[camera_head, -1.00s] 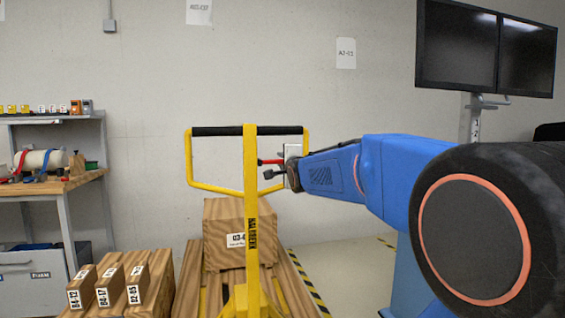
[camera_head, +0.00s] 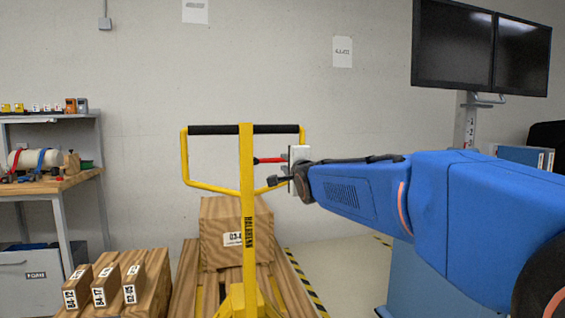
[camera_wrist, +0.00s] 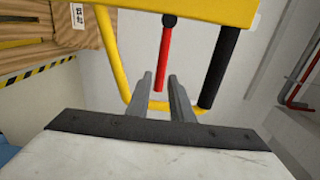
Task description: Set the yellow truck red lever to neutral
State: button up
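The yellow truck (camera_head: 247,215) stands upright in the head view, with a yellow loop handle and a black grip bar (camera_head: 213,130). Its red lever (camera_head: 270,160) sticks out to the right of the yellow post, below the bar. In the wrist view the red lever (camera_wrist: 164,55) hangs from a black pivot under the yellow post. My gripper (camera_wrist: 160,76) has its two grey fingers apart, one on each side of the lever's free end in this view. I cannot tell whether they touch it. In the head view my gripper is right of the lever, beside the handle's right side.
The black grip bar runs right of the lever in the wrist view, close to my right finger. The yellow loop passes behind the fingers. Wooden boxes (camera_head: 105,283) stand at lower left. A monitor stand (camera_head: 466,120) is at right.

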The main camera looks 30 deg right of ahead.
jog(key=v, duration=0.8)
dwell(0.4)
jog(key=s+a+f+n+g+y, duration=0.1)
jog(key=s+a+f+n+g, duration=0.3)
jog(key=s+f+n, duration=0.3)
jog(key=s+a+f+n+g+y, duration=0.2)
jog(key=s+a+f+n+g, duration=0.2)
jog(key=s+f, duration=0.6)
jog(key=s+a+f+n+g+y, duration=0.2)
jog(key=s+a+f+n+g, duration=0.2)
jog(key=f, duration=1.4)
jog(key=s+a+n, duration=0.3)
jog(key=s+n, duration=0.2)
jog(key=n, duration=0.1)
jog(key=shift+g, duration=0.3)
jog(key=shift+r, duration=0.1)
